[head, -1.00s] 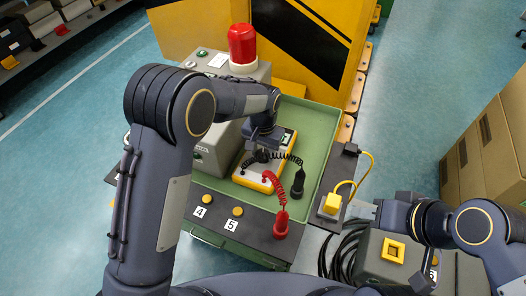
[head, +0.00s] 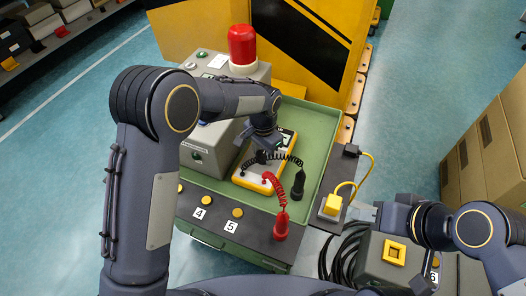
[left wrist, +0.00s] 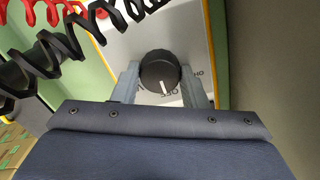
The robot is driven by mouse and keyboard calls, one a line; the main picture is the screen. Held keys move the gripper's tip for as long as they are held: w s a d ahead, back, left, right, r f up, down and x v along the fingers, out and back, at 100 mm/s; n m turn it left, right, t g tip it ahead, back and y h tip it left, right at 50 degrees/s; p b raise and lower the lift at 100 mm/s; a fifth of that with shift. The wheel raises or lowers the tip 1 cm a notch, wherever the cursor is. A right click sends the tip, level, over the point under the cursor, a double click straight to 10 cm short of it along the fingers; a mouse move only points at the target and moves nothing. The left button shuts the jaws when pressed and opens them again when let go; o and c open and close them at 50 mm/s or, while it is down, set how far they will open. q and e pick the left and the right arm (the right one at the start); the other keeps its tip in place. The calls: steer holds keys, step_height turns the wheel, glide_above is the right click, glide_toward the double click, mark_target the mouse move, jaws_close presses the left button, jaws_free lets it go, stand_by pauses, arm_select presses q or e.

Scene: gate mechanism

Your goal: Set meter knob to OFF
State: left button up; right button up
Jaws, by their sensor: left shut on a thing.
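The meter (head: 249,182) is a light panel with a yellow edge, lying in the green tray. Its round black knob (left wrist: 158,70) shows in the left wrist view, with a white pointer line aimed at the bottom of the picture, by lettering that looks like OFF. My left gripper (head: 266,148) is over the meter. In the left wrist view its fingers (left wrist: 160,85) stand on both sides of the knob and are shut on it. In the head view the arm hides the knob. My right gripper (head: 366,212) is right of the tray, beside the yellow plug; its jaws are too small to read.
Coiled red (head: 271,181) and black (head: 291,158) leads run from the meter to the red (head: 281,226) and black (head: 298,186) probes. A red beacon (head: 242,46) stands behind. The yellow plug (head: 332,205) sits at the tray's right.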

mark_target(263, 154)
arm_select(q)
steer(key=o, duration=1)
steer(key=shift+c, duration=0.2)
step_height(263, 154, up, 8)
steer(key=shift+f, duration=0.1)
